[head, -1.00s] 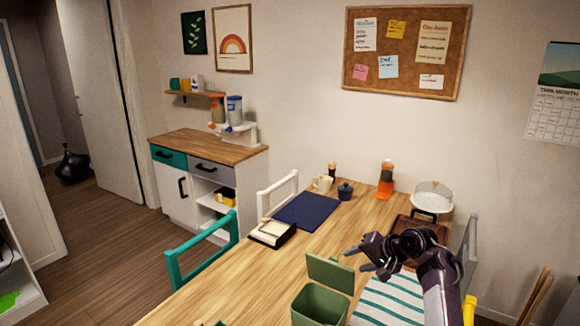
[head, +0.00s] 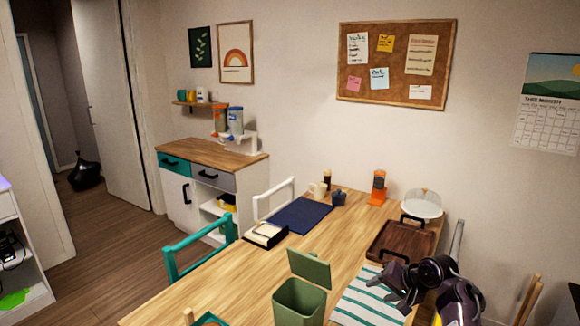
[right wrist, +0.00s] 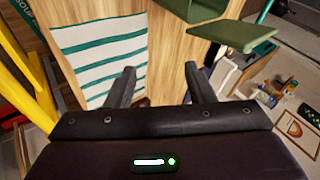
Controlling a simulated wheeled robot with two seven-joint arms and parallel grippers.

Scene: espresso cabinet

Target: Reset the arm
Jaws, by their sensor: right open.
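My right gripper (head: 386,285) is at the lower right of the head view, over the striped cloth end of the wooden table (head: 240,284). In the right wrist view its two fingers (right wrist: 162,88) stand wide apart with nothing between them. The striped cloth (right wrist: 100,50) and the table's edge show beyond the fingers. My left gripper is not in view.
A green bin (head: 299,302) with its lid raised stands left of my right gripper. A brown tray (head: 400,242) and a white cake stand (head: 421,209) are behind it.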

